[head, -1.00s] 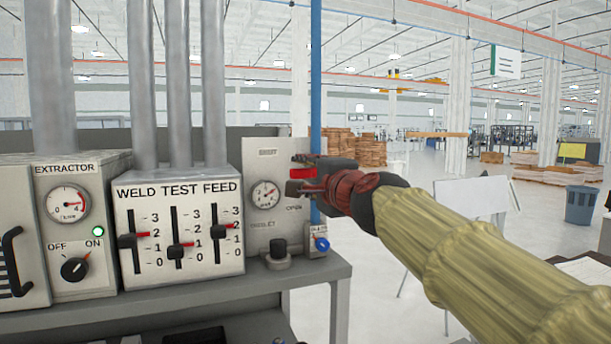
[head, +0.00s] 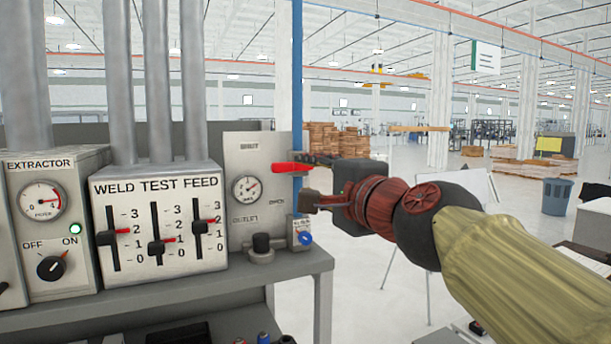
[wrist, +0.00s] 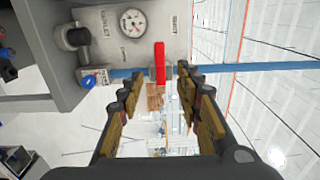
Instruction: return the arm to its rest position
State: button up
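My gripper (head: 308,181) is on the right of the panel, its two fingers spread apart one above the other. In the wrist view the fingers (wrist: 160,84) are also apart, with nothing held between them. A red lever handle (head: 289,168) on the blue pipe is just in front of the fingertips. It also shows in the wrist view (wrist: 160,62), lined up with the gap and touching neither finger. My arm, in a yellowish sleeve, stretches in from the lower right.
The grey gauge panel (head: 240,160) and the weld test feed box (head: 160,245) stand on a grey bench (head: 220,288) at left. The blue pipe (head: 297,80) runs upright beside the panel. A whiteboard (head: 455,185) stands behind my arm.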

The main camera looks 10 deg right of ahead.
dwell(0.3)
jog(key=s+f+n+g+b, duration=0.1)
jog(key=s+f+n+g, duration=0.15)
jog(key=f, duration=0.65)
jog(key=s+f+n+g+b, duration=0.15)
jog(key=f+n, duration=0.25)
jog(key=f, duration=0.4)
jog(key=s+f+n+g+b, duration=0.1)
jog(key=s+f+n+g, duration=0.2)
jog(key=f, duration=0.6)
jog(key=s+d+f+n+g+h+b, duration=0.1)
jog(key=s+d+f+b, duration=0.2)
jog(key=f, duration=1)
jog(key=s+d+f+n+g+h+b, duration=0.2)
jog(key=s+d+f+b, duration=0.1)
jog(key=s+f+b, duration=0.6)
jog(key=s+d+f+n+g+h+b, duration=0.1)
jog(key=s+f+b, duration=0.5)
jog(key=f, duration=1.2)
jog(key=d+n+h, duration=0.1)
jog(key=d, duration=0.1)
jog(key=shift+d+g, duration=0.3)
jog(key=shift+g, duration=0.1)
